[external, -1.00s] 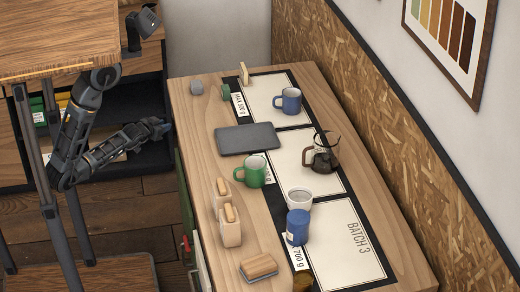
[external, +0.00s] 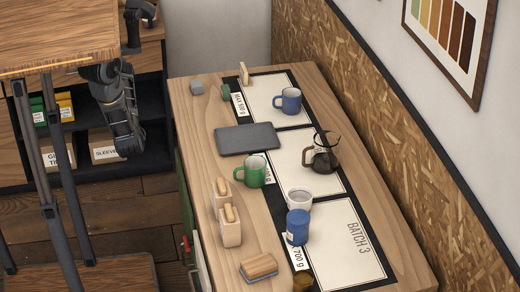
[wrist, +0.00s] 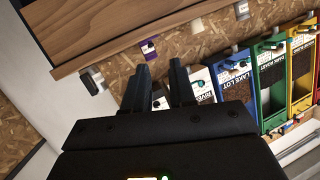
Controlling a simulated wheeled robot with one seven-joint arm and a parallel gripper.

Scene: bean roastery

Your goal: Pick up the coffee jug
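The coffee jug (external: 321,158) stands upright on the wooden counter, on the middle white panel of the mat. It is glass with dark coffee inside and a brown handle on its left side. My gripper (external: 128,147) hangs low at the left of the external view, well away from the jug, beyond the counter's left edge. In the wrist view my gripper's two dark fingers (wrist: 162,88) stand apart with a gap between them and nothing clearly held. The jug does not show in the wrist view.
The wrist view shows colored bean bins (wrist: 270,85). A shelf with boxes (external: 105,148) is behind my arm.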

